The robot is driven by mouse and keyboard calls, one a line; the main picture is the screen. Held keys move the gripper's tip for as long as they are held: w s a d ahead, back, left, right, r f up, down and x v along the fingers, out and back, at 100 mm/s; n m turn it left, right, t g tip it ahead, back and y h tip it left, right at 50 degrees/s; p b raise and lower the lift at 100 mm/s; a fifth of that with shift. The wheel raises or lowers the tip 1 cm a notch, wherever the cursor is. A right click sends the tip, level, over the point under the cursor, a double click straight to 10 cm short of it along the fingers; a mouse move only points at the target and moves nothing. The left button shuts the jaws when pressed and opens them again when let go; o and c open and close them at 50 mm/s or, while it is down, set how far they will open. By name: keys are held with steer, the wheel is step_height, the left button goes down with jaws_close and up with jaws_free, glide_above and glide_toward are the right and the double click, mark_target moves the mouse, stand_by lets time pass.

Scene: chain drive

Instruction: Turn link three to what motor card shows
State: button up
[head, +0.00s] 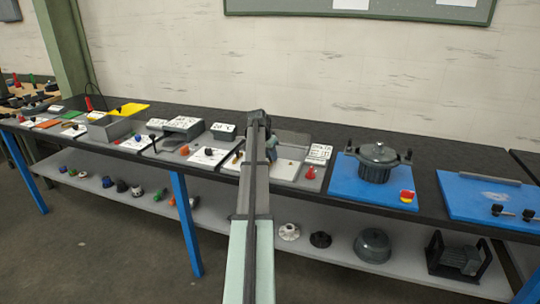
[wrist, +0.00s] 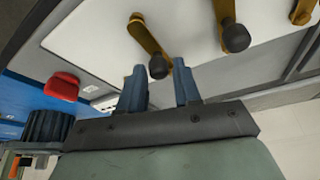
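In the wrist view a white panel (wrist: 90,35) carries several brass links. One link (wrist: 146,35) ends in a dark round knob (wrist: 158,67). A second link (wrist: 224,8) has a dark knob (wrist: 235,38), and part of a third bar (wrist: 302,12) shows at the top right. I cannot tell which is link three. My gripper (wrist: 157,72) is open, its two blue fingers apart, with the first knob between the fingertips in the picture; no contact is clear. In the head view my arm hides most of the panel (head: 287,168). No motor card is readable.
A red button (wrist: 62,86) is left of the panel in the wrist view. In the head view white cards (head: 319,153) and a red knob (head: 310,173) stand right of the panel. A dark pot (head: 378,163) sits on a blue board (head: 345,185) further right.

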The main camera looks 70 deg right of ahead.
steer(key=v, duration=1.3)
steer(key=shift+a+r, duration=0.2)
steer(key=shift+r, duration=0.15)
steer(key=shift+w, duration=0.1)
